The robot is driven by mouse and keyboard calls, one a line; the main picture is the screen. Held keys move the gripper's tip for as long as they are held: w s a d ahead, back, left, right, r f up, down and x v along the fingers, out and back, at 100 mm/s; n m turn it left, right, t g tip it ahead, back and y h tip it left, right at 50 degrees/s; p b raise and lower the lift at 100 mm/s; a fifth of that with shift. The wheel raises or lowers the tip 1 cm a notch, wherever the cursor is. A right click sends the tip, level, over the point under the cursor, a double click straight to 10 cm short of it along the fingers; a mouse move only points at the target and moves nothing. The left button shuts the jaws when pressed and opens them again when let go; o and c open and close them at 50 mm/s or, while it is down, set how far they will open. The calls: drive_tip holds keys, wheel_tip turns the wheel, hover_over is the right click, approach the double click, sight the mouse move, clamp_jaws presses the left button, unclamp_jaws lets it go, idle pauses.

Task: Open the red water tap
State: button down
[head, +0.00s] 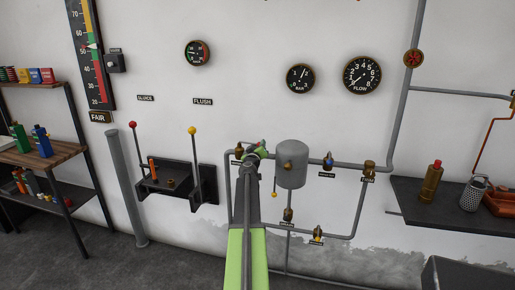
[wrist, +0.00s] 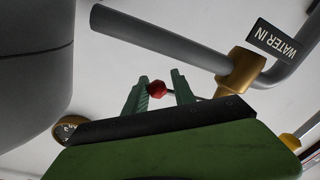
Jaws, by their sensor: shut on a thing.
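The red water tap shows in the wrist view as a red knob (wrist: 157,88) on a thin lever, which runs right toward a brass valve body (wrist: 240,72). A black label beside that body reads WATER IN. My gripper (wrist: 158,88) has its two green fingers on either side of the red knob and is shut on it. In the head view my gripper (head: 260,149) is at the pipe, just left of the grey tank, beside the brass valve body (head: 239,152). The red knob cannot be made out there, hidden by my gripper.
The grey tank (head: 291,166) stands close to the right of my gripper. Grey pipes run around it, with a blue-handled valve (head: 328,162) and a yellow-handled valve (head: 318,235). A black lever panel (head: 178,178) is to the left, and a dark shelf (head: 425,215) to the right.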

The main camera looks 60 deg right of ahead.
drive_tip(key=shift+w+d, duration=0.15)
drive_tip(key=shift+d, duration=0.45)
drive_tip(key=c, duration=1)
unclamp_jaws()
drive_tip(key=shift+a+r, duration=0.2)
drive_tip(key=shift+a, duration=0.05)
drive_tip(key=shift+c, duration=0.2)
drive_tip(key=shift+f, duration=0.1)
drive_tip(key=v, duration=1.7)
drive_tip(key=shift+a, duration=0.15)
